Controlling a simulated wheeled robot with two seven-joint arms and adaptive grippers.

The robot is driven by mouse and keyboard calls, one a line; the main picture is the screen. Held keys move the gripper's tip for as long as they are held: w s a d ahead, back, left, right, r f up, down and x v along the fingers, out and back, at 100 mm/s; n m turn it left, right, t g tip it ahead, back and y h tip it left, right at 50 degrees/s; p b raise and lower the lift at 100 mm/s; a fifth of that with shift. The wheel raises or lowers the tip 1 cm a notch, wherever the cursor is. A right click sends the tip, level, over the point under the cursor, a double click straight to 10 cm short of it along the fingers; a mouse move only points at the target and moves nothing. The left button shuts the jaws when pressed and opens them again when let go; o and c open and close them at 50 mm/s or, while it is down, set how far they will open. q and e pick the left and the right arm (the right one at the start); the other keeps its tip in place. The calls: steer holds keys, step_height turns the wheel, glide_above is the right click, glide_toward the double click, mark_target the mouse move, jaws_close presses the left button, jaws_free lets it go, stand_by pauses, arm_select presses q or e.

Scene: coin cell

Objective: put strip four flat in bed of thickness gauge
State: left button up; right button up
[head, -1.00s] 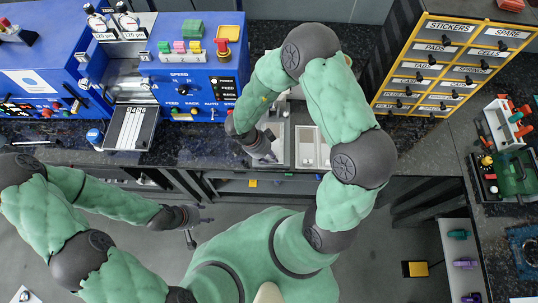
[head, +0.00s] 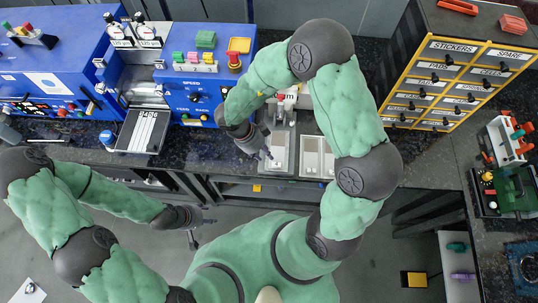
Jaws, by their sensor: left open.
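A grey device with an "mm" label (head: 289,97), which looks like the thickness gauge, stands partly behind my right arm. A flat light-grey bed or tray (head: 280,152) lies in front of it. My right gripper (head: 265,153) hangs at the left edge of this bed, fingers pointing down and right. Whether its fingers are apart or hold a strip is too small to tell. A dark tray with pale strips (head: 143,131) sits on the counter at left; I cannot tell which strip is strip four. My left gripper (head: 208,222) is open and empty, off the counter's front.
A blue machine (head: 210,95) with knobs and buttons stands behind the strip tray. A pale two-part tray (head: 317,158) is right of the bed. A yellow-fronted drawer cabinet (head: 445,85) stands at right. Dark counter (head: 195,148) is clear left of my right gripper.

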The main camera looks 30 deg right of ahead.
steer(key=shift+v, duration=1.05)
